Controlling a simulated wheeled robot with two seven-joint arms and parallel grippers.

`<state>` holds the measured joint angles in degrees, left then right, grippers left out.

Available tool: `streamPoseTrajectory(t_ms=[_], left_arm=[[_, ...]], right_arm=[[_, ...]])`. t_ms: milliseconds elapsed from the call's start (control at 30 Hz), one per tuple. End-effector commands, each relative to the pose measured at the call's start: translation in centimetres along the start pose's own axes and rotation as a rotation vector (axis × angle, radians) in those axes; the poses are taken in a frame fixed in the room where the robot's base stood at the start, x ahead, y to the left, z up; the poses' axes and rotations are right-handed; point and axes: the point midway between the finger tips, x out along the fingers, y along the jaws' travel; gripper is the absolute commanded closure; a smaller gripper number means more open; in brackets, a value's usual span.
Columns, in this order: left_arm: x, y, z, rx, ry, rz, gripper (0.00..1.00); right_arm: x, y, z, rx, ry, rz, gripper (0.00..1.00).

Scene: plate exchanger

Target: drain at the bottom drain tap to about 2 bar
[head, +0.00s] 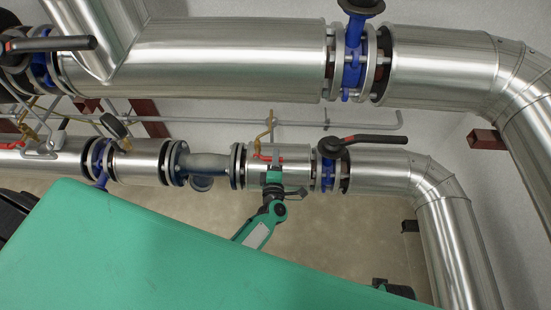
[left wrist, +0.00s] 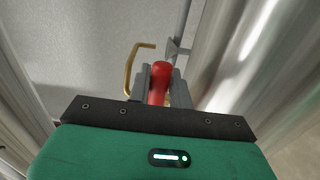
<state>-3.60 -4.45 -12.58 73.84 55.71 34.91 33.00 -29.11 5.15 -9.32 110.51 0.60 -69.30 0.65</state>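A small tap with a red lever (head: 263,157) and a bent brass spout (head: 269,124) sits on the lower pipe, between two flanges. My left gripper (head: 273,178) is at this tap, its green wrist coming up from below. In the left wrist view the red lever (left wrist: 158,80) stands between the two grey fingers, which lie close against its sides. The brass spout (left wrist: 134,68) shows just left of the fingers. A gauge-like round part (head: 114,126) is on the lower pipe further left; no reading can be made out. My right gripper is not in view.
A black-handled valve (head: 370,139) stands just right of the tap. Another long black lever (head: 55,44) is at upper left. The large upper pipe (head: 200,60) runs above. A second red-handled tap (head: 22,138) is at far left. Open floor (head: 330,225) lies below.

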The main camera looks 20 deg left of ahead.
Motion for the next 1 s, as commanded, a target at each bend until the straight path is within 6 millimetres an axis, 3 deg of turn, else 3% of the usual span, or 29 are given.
streamPoseTrajectory(t_ms=[33, 100, 367, 533, 1000], left_arm=[[-0.1, -0.2, 0.0, 0.001, -0.002, -0.004, 0.69], [-0.1, -0.2, 0.0, 0.001, -0.001, -0.003, 0.59], [-0.1, -0.1, 0.0, -0.001, 0.0, -0.001, 0.59], [-1.2, -0.1, 0.0, -0.001, 0.0, -0.002, 0.59], [-10.6, -0.2, 0.0, 0.0, -0.001, -0.004, 0.59]], right_arm=[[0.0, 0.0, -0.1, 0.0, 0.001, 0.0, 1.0], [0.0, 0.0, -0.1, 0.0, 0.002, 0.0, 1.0], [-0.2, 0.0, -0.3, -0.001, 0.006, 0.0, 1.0], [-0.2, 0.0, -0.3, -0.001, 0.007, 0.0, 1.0], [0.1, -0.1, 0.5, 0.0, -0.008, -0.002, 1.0]])
